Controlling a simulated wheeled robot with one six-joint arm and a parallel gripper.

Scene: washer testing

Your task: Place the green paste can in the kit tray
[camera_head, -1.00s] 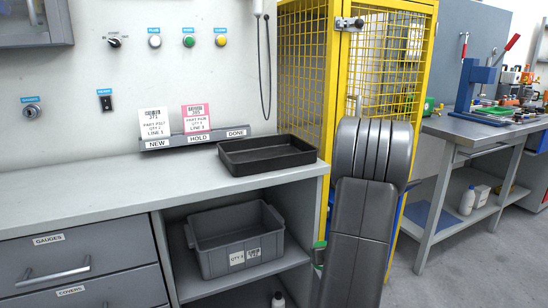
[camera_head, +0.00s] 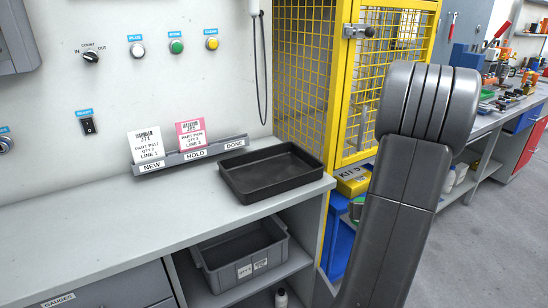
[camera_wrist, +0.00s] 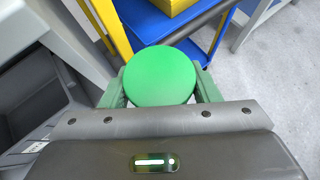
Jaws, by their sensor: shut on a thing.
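The green paste can (camera_wrist: 160,75) shows its round green top in the wrist view. My gripper (camera_wrist: 160,88) is shut on it, with a green finger on each side. In the head view my arm hides most of the gripper and can; only a small green part shows at the arm's left edge. A black, shallow open tray (camera_head: 283,188) lies on the bench's right end and looks empty. It carries no label that I can read. The can is beyond the bench's right end, apart from this tray.
The grey bench (camera_head: 130,225) is clear left of the tray. A label rail (camera_head: 190,156) stands behind it. A grey bin (camera_head: 245,268) sits on the shelf below. A yellow cage (camera_head: 345,90) and a yellow box (camera_head: 352,183) on a blue stand are right of the bench.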

